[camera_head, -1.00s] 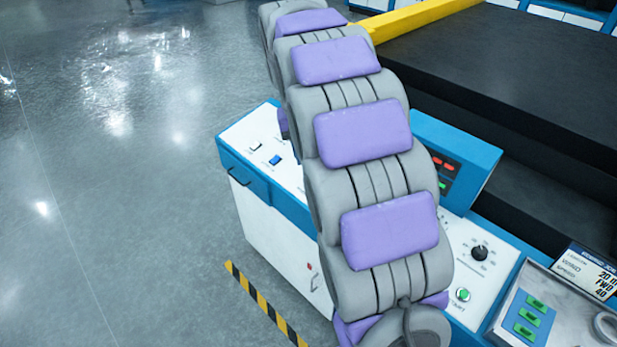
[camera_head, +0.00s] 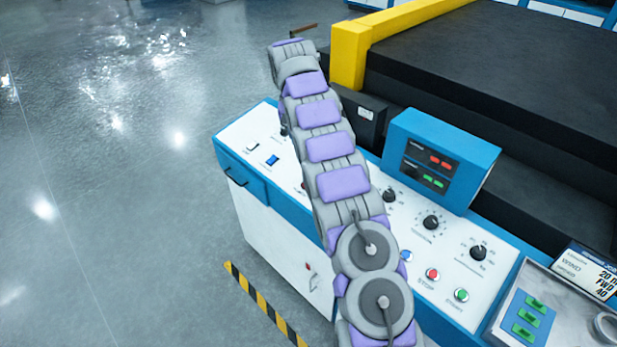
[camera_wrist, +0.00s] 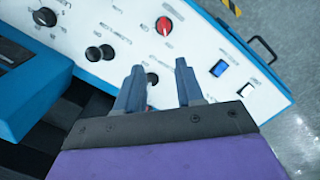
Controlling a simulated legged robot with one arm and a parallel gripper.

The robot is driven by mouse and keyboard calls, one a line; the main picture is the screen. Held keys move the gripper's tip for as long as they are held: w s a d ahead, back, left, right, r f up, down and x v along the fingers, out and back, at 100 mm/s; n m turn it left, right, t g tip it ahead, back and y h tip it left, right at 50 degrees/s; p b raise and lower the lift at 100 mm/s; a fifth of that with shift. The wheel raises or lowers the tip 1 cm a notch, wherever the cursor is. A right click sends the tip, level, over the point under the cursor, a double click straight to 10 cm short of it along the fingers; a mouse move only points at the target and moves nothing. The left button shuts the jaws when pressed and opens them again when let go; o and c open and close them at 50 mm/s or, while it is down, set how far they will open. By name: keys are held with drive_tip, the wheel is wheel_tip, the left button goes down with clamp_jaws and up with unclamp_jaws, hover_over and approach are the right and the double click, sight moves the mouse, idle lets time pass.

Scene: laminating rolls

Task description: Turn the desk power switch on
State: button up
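On the white desk panel (camera_head: 233,137) are a blue rocker switch (camera_head: 271,160) and a smaller pale switch (camera_head: 252,147) near the left end. The blue switch (camera_wrist: 218,69) and the pale switch (camera_wrist: 243,89) also show on the right in the wrist view. Their labels are too small to read, so I cannot tell which is the desk power switch, or its state. My gripper (camera_wrist: 158,66) is open and empty over the panel, left of the blue switch in the wrist view. A black knob (camera_wrist: 152,78) shows between its fingers. In the head view my arm hides the gripper.
A red knob (camera_wrist: 164,26) and black knobs (camera_wrist: 98,53) are near my gripper. A blue display box (camera_head: 447,160) stands on the desk. Red and green buttons (camera_head: 433,274) are to the right. A yellow rail (camera_head: 348,57) and dark machine bed lie behind. Floor at left is clear.

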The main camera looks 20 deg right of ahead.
drive_tip(key=b, duration=0.3)
hover_over(304, 185)
drive_tip(key=f, duration=0.9)
drive_tip(key=shift+w+d+f, duration=0.2)
drive_tip(key=shift+w+d, duration=0.05)
drive_tip(key=shift+d, duration=0.1)
drive_tip(key=f, duration=0.2)
drive_tip(key=f+b, duration=0.1)
drive_tip(key=f, duration=0.1)
drive_tip(key=a+f, duration=0.1)
drive_tip(key=f, duration=0.1)
drive_tip(key=shift+s+f+b, duration=0.15)
drive_tip(key=shift+f+b, duration=0.1)
drive_tip(key=shift+b, duration=0.1)
drive_tip(key=shift+d+f, duration=0.25)
drive_tip(key=shift+f, duration=0.25)
drive_tip(key=shift+d+f, duration=0.15)
drive_tip(key=shift+d, duration=0.35)
drive_tip(key=shift+a, duration=0.45)
drive_tip(key=c, duration=0.5)
drive_tip(key=shift+d, duration=0.1)
clamp_jaws()
